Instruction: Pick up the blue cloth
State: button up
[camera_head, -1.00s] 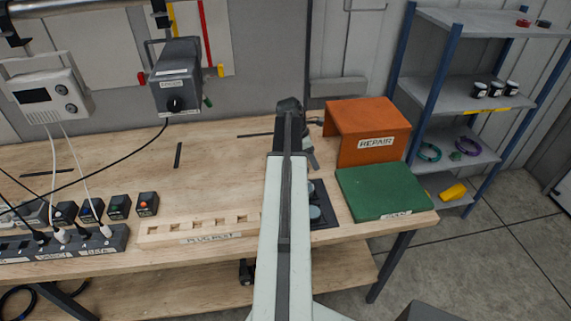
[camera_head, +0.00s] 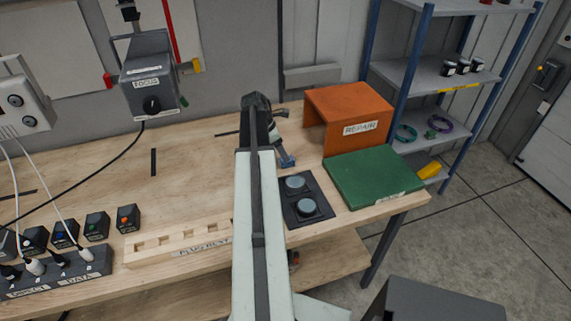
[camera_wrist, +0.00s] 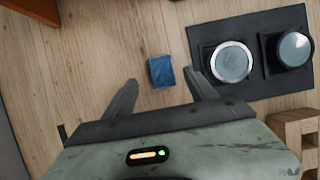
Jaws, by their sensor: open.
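The blue cloth (camera_wrist: 161,71) is a small folded-looking blue square on the wooden bench in the wrist view. It lies in line with the gap between my fingertips, apart from both fingers. In the head view a small blue patch, seemingly the cloth (camera_head: 287,162), shows just below the end of my arm. My gripper (camera_wrist: 160,80) is open and empty, with one finger on each side of the cloth in the picture. In the head view the gripper (camera_head: 280,140) is partly hidden by my arm. Its height above the bench is hard to tell.
A black pad (camera_head: 294,211) with two round grey-topped pieces lies close to the cloth's right. Behind stands an orange REPAIR cover (camera_head: 348,103), with a green slab (camera_head: 373,178) at the bench's right end. A wooden slotted PLUG REST (camera_head: 180,242) lies left.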

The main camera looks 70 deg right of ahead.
jog(key=b+x, duration=0.4)
jog(key=x, duration=0.1)
jog(key=shift+a+f, duration=0.1)
jog(key=shift+a, duration=0.15)
jog(key=shift+r, duration=0.2)
jog(key=c, duration=1.4)
jog(key=shift+r+p, duration=0.6)
jog(key=shift+p, duration=0.15)
notch_tip(320, 180, up, 3)
jog(key=p, duration=0.3)
jog(key=shift+r, duration=0.15)
jog(key=s+a, duration=0.3)
jog(key=s, duration=0.1)
jog(key=s+a, duration=0.7)
jog(key=s, duration=0.1)
jog(key=shift+s+a+r+p, duration=0.1)
jog(key=shift+a+r+p, duration=0.15)
jog(key=shift+p, duration=0.15)
jog(key=shift+d, duration=0.1)
